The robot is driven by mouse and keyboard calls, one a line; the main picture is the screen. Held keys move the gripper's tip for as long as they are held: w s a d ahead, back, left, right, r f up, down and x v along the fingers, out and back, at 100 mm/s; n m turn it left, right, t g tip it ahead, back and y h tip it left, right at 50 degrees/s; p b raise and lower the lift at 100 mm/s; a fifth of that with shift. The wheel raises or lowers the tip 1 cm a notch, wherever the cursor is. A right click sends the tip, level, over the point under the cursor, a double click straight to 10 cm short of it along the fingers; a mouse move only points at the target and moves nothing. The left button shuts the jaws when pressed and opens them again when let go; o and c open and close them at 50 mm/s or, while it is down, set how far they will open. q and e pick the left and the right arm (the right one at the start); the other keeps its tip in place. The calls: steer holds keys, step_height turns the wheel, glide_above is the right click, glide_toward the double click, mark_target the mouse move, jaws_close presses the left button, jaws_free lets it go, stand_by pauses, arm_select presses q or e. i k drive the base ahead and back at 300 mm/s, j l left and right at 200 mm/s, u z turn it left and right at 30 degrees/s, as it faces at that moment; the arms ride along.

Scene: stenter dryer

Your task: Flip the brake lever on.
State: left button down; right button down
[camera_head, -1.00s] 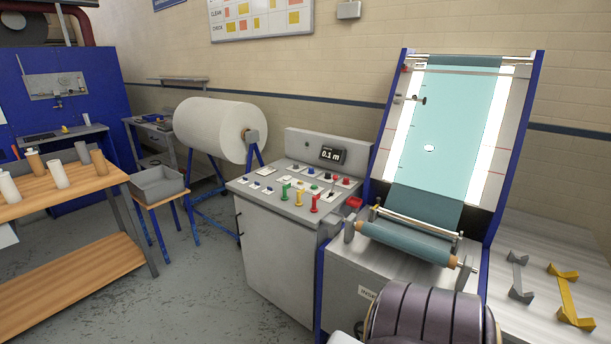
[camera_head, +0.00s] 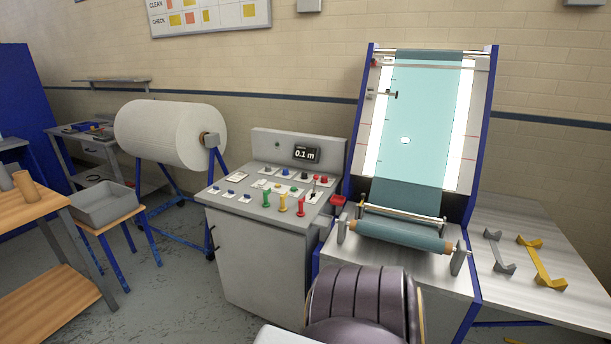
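The grey control console (camera_head: 262,245) stands at the centre, with buttons and levers on its sloped top. A green lever (camera_head: 266,198), a yellow lever (camera_head: 283,202) and a red lever (camera_head: 300,206) stand along its front right edge. A small dark-tipped lever (camera_head: 313,188) stands behind the red one. A red part (camera_head: 338,201) sits by the console's right side. No readable label shows which is the brake lever, and I cannot tell its position. Neither of my grippers is in view.
The display (camera_head: 306,154) reads 0.1 m. Right of the console is the lit inspection frame with teal fabric (camera_head: 415,125) and a fabric roller (camera_head: 403,236). A large white roll (camera_head: 168,133) and a grey bin (camera_head: 103,205) stand left. Grey (camera_head: 498,252) and yellow (camera_head: 540,262) brackets lie on the right table.

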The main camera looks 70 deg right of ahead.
mark_target(316, 177)
steer(key=i+z, duration=0.3)
steer(key=i, duration=0.25)
steer(key=i+j+z, duration=0.15)
steer(key=i+z, duration=0.2)
steer(key=i, duration=0.2)
steer(key=i+z, duration=0.3)
steer(key=i+j+z, duration=0.1)
steer(key=z, duration=0.2)
steer(key=i+z, duration=0.25)
steer(key=z, duration=0.15)
steer(key=i+z, duration=0.2)
steer(key=z, duration=0.25)
steer(key=i+j+z, duration=0.2)
steer(key=z, duration=0.2)
steer(key=i+z, duration=0.3)
steer(key=i+j+z, duration=0.1)
steer(key=z, duration=0.2)
